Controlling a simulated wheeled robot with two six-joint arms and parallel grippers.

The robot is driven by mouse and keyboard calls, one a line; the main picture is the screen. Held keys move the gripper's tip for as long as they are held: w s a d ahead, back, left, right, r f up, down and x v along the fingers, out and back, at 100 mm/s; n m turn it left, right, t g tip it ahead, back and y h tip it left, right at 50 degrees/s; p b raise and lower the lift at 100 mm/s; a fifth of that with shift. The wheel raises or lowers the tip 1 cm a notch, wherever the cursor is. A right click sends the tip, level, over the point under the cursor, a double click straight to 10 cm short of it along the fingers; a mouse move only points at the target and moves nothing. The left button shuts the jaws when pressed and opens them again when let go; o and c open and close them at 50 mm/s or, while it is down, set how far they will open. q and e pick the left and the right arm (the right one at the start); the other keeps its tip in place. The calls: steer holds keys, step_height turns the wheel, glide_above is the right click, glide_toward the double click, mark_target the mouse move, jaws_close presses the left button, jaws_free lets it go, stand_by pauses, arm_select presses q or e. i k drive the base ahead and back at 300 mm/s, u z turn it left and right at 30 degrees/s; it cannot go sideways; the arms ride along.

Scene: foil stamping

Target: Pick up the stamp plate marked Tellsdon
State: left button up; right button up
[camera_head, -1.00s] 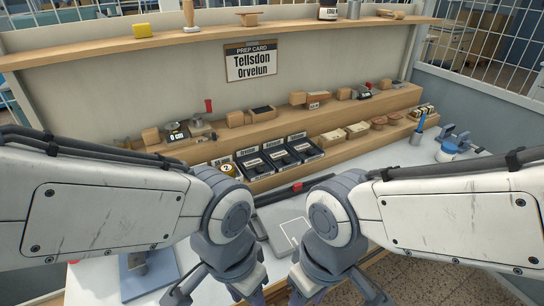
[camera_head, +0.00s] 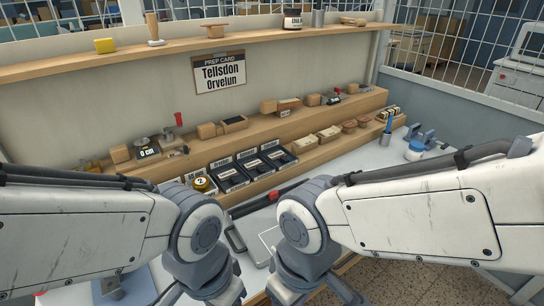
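The prep card (camera_head: 219,73) on the back wall reads "Tellsdon" and "Orvelun". Several black trays with small white labels stand in a row at the front of the stepped shelf, among them a left tray (camera_head: 231,183), a middle tray (camera_head: 257,170) and a right tray (camera_head: 281,159). Dark pieces lie in them. The labels are too small to read, so I cannot tell which plate is marked Tellsdon. My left gripper (camera_head: 200,298) and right gripper (camera_head: 315,292) are low at the bottom edge, away from the trays. Their fingertips are cut off.
The wooden stepped shelf (camera_head: 340,143) holds several small blocks. A red-ended dark bar (camera_head: 272,196) lies before the shelf.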

mark_target(230, 175)
steer(key=z, duration=0.8)
steer(key=i, duration=0.7)
steer(key=u, duration=2.25)
